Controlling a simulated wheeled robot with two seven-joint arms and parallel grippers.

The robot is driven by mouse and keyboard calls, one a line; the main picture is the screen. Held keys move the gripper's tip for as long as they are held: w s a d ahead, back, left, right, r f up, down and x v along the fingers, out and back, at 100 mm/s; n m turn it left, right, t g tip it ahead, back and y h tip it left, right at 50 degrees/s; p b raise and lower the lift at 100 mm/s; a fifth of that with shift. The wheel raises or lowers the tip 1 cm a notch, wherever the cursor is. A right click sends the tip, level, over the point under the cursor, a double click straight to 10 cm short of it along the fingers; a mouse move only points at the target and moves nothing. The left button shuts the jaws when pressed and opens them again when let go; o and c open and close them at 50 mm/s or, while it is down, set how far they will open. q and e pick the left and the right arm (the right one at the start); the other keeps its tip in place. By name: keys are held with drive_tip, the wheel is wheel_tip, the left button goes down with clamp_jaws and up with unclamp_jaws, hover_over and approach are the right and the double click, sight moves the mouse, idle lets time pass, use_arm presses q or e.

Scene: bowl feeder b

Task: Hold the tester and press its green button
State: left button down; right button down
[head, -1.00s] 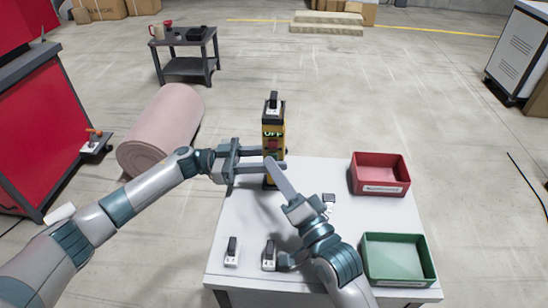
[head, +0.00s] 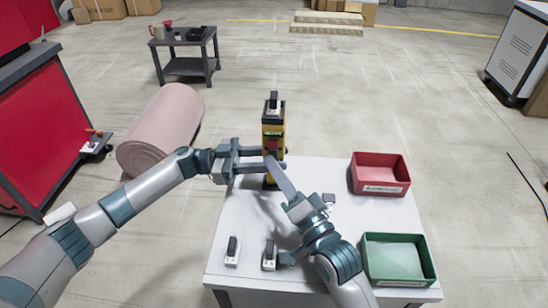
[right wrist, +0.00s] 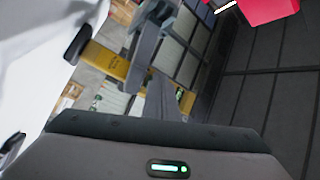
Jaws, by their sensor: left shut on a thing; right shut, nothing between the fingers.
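My left gripper (head: 266,159) is shut on the tester's lower body from the left. My right gripper (head: 272,165) is shut and empty, its fingertips at the tester's front; whether they touch is unclear. The green button is hidden or too small to make out. In the right wrist view the yellow tester (right wrist: 112,61) lies beyond my fingers (right wrist: 163,98).
On the table (head: 215,228), switches stand at the front left (head: 232,252) and (head: 269,256), and another (head: 328,198) lies mid-right. A red bin (head: 380,190) and a green bin (head: 400,283) are along the right side.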

use_arm(q)
drive_tip(key=shift+f, duration=0.1)
use_arm(e)
drive_tip(key=shift+s, duration=0.7)
drive_tip(key=shift+s, duration=0.15)
drive_tip(key=shift+s, duration=2.85)
use_arm(q)
drive_tip(key=c, duration=1.1)
unclamp_jaws()
